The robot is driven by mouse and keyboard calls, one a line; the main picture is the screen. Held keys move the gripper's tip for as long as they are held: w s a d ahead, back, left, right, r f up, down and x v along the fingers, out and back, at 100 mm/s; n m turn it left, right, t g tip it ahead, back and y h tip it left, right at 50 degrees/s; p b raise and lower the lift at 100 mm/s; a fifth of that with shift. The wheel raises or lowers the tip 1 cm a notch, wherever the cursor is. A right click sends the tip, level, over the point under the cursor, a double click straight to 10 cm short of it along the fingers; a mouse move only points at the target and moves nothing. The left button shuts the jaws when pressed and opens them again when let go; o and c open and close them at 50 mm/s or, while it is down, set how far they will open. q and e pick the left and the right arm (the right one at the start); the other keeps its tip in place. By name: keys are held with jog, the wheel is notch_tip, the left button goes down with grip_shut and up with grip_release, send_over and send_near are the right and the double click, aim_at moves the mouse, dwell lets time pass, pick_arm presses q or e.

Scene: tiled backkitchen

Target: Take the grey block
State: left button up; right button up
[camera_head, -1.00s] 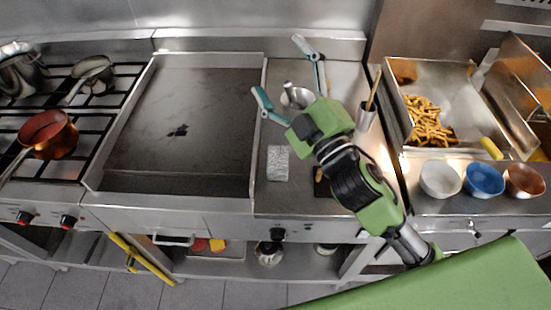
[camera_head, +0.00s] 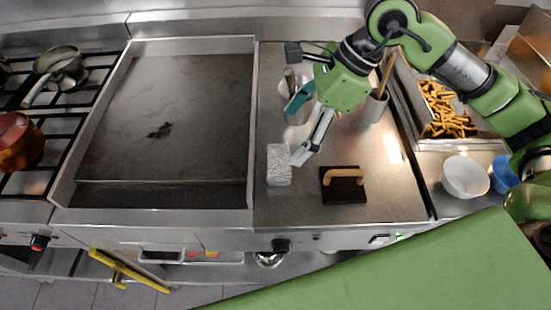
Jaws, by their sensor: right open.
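The grey block (camera_head: 279,166) is speckled and stands on the steel counter (camera_head: 300,212), just right of the griddle. My right gripper (camera_head: 296,134) is open and empty. It comes down from above, with one grey finger reaching to the block's right edge and one teal finger further back, behind the block. I cannot tell whether the finger touches the block. My left gripper is not in view.
A dark press with a wooden handle (camera_head: 343,183) lies right of the block. Behind my gripper stand a metal pot (camera_head: 291,104) and a utensil holder (camera_head: 375,107). The griddle (camera_head: 165,120) is at left. White (camera_head: 464,177) and blue (camera_head: 502,173) bowls stand at right.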

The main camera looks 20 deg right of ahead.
aim_at(281, 159)
jog(key=shift+h, duration=0.5)
jog(key=f, duration=0.2)
jog(key=w+f+p, duration=0.1)
jog(key=f, duration=0.5)
jog(key=shift+w+a+p, duration=0.2)
jog(key=shift+w+p, duration=0.05)
jog(key=shift+p, duration=0.1)
jog(key=shift+a+f+p, duration=0.3)
jog(key=shift+f+p, duration=0.15)
jog(key=p+x, duration=0.1)
jog(key=x, duration=0.2)
jog(key=shift+w+a+f+p, duration=0.15)
jog(key=shift+w+f+p, duration=0.05)
jog(key=shift+f+p, duration=0.1)
jog(key=shift+w+a+f, duration=0.1)
jog(key=shift+a+f, duration=0.05)
jog(key=shift+f, duration=0.15)
jog(key=shift+c, duration=0.3)
